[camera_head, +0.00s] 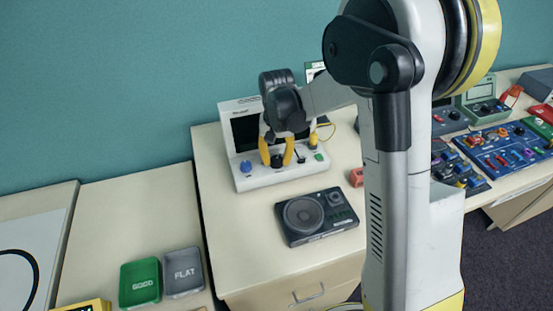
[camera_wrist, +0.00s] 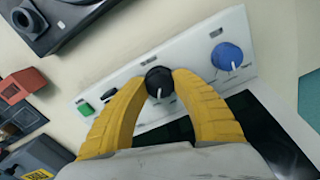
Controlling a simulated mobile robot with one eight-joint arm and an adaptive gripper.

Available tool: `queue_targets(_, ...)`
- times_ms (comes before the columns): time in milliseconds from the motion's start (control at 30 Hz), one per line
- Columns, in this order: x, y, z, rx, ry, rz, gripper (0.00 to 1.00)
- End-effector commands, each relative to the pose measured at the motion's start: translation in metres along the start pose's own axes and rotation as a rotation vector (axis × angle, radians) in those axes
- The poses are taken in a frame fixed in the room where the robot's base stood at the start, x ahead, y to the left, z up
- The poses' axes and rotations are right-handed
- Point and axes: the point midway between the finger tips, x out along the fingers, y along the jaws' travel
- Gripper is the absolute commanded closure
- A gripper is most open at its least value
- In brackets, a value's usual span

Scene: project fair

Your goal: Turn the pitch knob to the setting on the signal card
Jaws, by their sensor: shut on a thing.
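A white instrument (camera_head: 285,178) with a dark screen stands on the pale table. In the wrist view its front panel (camera_wrist: 200,57) bears a black knob (camera_wrist: 159,80) with a white pointer mark, a blue knob (camera_wrist: 228,57) and a green button (camera_wrist: 84,109). My gripper (camera_head: 277,155) has its yellow fingers on both sides of the black knob, shut on it. The panel labels are too small to read, so I cannot tell which knob is the pitch knob by name. I cannot make out a readable signal card.
A dark speaker-like device (camera_head: 317,216) lies in front of the instrument. A red block (camera_head: 356,177) is to its right. Green (camera_head: 140,284) and grey (camera_head: 183,272) trays marked GOOD and FLAT are at lower left. Blue boards (camera_head: 505,148) crowd the right table. Table left of the speaker is clear.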

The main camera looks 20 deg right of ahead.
Motion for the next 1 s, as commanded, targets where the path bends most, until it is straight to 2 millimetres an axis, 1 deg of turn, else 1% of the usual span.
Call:
queue_targets(167, 0.001, 0.000, 0.001, -0.001, -0.001, 0.000, 0.99)
queue_targets(200, 0.001, 0.000, 0.001, -0.001, -0.001, 0.001, 0.60)
queue_targets(267, 0.001, 0.000, 0.001, -0.001, -0.001, 0.000, 0.43)
queue_targets(567, -0.001, 0.000, 0.000, -0.002, 0.000, 0.000, 0.43)
queue_targets(667, -0.008, 0.000, 0.000, -0.002, 0.000, 0.000, 0.43)
queue_targets(767, -0.024, 0.000, 0.000, -0.002, 0.000, 0.000, 0.43)
queue_targets(1000, -0.078, 0.000, 0.000, -0.001, 0.000, 0.000, 0.43)
